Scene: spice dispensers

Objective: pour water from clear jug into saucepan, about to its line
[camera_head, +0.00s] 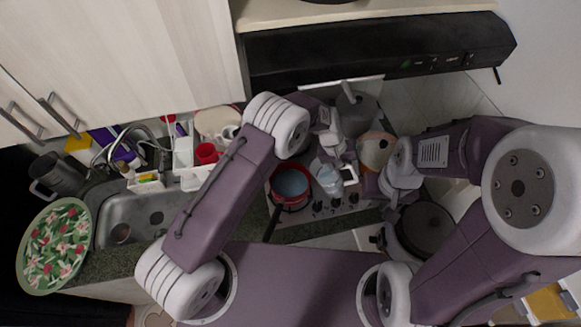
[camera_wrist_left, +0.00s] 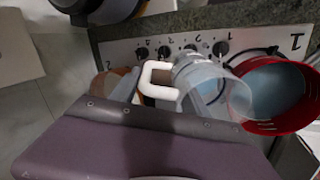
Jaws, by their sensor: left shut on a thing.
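The red saucepan (camera_head: 290,184) sits on the stove with its dark handle toward the front; a pale bluish, water-like surface fills its inside. It also shows at the right of the left wrist view (camera_wrist_left: 308,112). The clear jug (camera_head: 330,182) with a white handle is just right of the saucepan. In the left wrist view the jug (camera_wrist_left: 205,78) looks tilted, its mouth near the saucepan rim. My left gripper (camera_head: 342,160) is shut on the jug, its fingers mostly hidden. My right gripper (camera_head: 392,208) is right of the jug; its fingertips are unclear. No fill line is visible.
A grey pot (camera_head: 357,112) and an orange-brown pot (camera_head: 374,150) stand behind and right. A dark lidded pot (camera_head: 426,228) is at the front right. The sink (camera_head: 140,215) and floral plate (camera_head: 54,246) are left. Stove knobs (camera_head: 335,203) line the front edge.

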